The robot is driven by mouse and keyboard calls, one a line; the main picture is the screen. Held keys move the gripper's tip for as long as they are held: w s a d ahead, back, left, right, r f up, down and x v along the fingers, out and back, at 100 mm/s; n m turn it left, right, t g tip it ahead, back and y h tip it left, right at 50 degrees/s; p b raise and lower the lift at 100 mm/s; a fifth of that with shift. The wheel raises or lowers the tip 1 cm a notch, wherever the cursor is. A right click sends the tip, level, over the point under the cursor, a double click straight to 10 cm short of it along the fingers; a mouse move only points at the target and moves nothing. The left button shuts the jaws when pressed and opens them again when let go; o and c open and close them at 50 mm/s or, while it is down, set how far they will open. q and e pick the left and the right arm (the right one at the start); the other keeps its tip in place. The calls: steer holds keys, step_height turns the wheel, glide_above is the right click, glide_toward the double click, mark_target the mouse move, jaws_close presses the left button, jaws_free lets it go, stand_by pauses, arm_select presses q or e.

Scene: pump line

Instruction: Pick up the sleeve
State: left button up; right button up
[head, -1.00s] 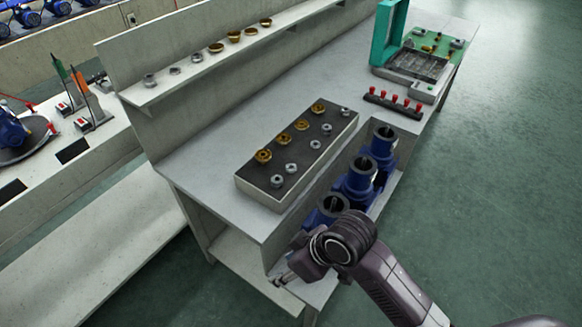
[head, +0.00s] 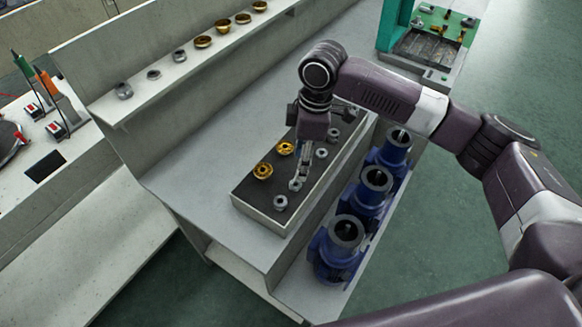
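Small grey metal rings, which look like the sleeves, sit in a row on the dark top of a tray (head: 246,194). The nearest grey ring (head: 280,202) is clear of the gripper. A second grey ring (head: 295,185) lies right below my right gripper (head: 301,172), which points down over the tray. Two more grey rings show to the right, one (head: 321,153) and another (head: 333,135). The fingertips are small and overlap the ring's area, so I cannot tell whether they touch it or how wide they are. My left gripper is out of view.
Gold rings (head: 263,171) sit on the tray's left side, partly hidden by my arm. Blue pump housings (head: 336,250) stand on a lower ledge to the right. A shelf (head: 140,100) with grey and gold parts runs behind. Bare bench lies left of the tray.

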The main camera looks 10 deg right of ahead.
mark_target(295, 187)
steer(key=shift+s+f, duration=0.2)
steer(key=shift+s, duration=0.05)
steer(key=shift+s+a+f+p, duration=0.25)
steer(key=shift+s+f+p, duration=0.2)
steer(key=shift+s, duration=0.25)
steer(key=shift+w+a+f+p, duration=0.1)
steer(key=shift+w+f+p, duration=0.15)
steer(key=shift+f, duration=0.35)
steer(key=shift+w+a+f+p, duration=0.1)
steer(key=shift+f+p, duration=0.15)
steer(key=shift+f, duration=0.35)
steer(key=f, duration=0.2)
steer(key=shift+w+a+f, duration=0.1)
steer(key=shift+w+f, duration=0.2)
steer(key=shift+w, duration=0.05)
steer(key=shift+s+f, duration=0.1)
steer(key=shift+f, duration=0.1)
steer(key=c, duration=0.6)
steer(key=shift+c, duration=1.3)
jaws_close()
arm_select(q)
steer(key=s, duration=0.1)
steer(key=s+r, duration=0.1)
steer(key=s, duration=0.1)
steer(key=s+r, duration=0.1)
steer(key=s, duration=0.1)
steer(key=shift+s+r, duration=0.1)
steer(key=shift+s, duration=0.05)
